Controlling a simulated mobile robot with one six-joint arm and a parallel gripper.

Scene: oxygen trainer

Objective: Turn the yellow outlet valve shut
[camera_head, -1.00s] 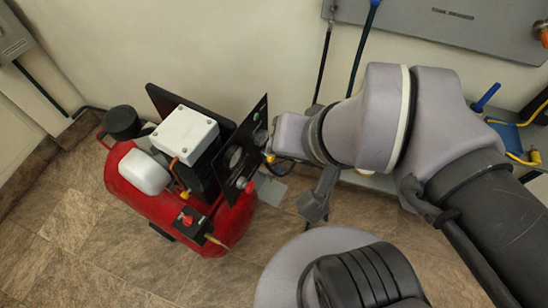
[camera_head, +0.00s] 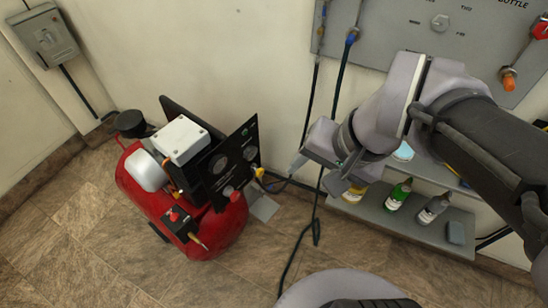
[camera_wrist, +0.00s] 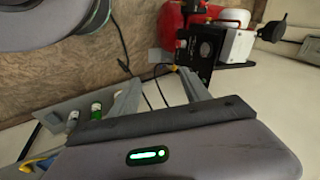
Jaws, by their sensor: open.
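The yellow outlet valve (camera_head: 260,173) is a small yellow piece at the right edge of the compressor's black panel (camera_head: 222,165), with a dark hose running from it. Its handle position is too small to tell. In the wrist view the valve (camera_wrist: 173,68) is a small yellow spot beyond the fingers, near the black panel (camera_wrist: 203,50). My gripper (camera_head: 313,176) is open and empty, to the right of the valve and apart from it. Its two fingers also show in the wrist view (camera_wrist: 161,88), with the valve roughly between their tips in the picture.
The red compressor tank (camera_head: 215,230) stands on the tiled floor by the wall. A grey shelf (camera_head: 360,212) with several bottles is below my arm. A grey wall panel (camera_head: 400,25) hangs above. A dark hose (camera_head: 316,230) trails to the floor. A switch box (camera_head: 45,38) is at upper left.

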